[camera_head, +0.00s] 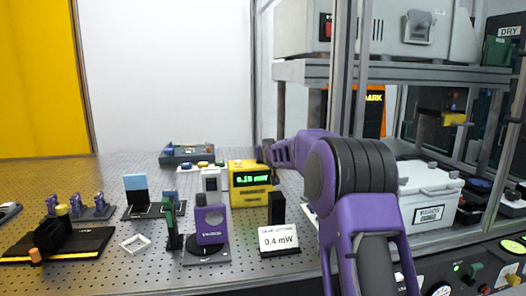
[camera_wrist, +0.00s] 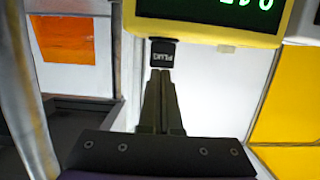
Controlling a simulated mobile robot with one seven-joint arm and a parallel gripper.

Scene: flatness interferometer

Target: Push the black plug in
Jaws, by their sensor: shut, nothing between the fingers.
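The black plug (camera_wrist: 163,53), with PLUG in pale letters, shows in the wrist view at the edge of the yellow meter (camera_wrist: 205,32). In the head view the meter (camera_head: 237,193) stands on the perforated table with a lit green display; I cannot make out the plug there. My gripper (camera_wrist: 160,74) is shut and empty. Its fingertips point straight at the plug's face, at or very close to it; I cannot tell whether they touch. In the head view my gripper (camera_head: 266,153) is beside the meter's upper right corner, partly hidden by my wrist.
A black block (camera_head: 277,208) and a 0.4 mW card (camera_head: 279,240) stand in front of the meter. A purple mount (camera_head: 210,222) is to their left. A metal shelf frame (camera_head: 358,70) and a white box (camera_head: 428,192) are on the right.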

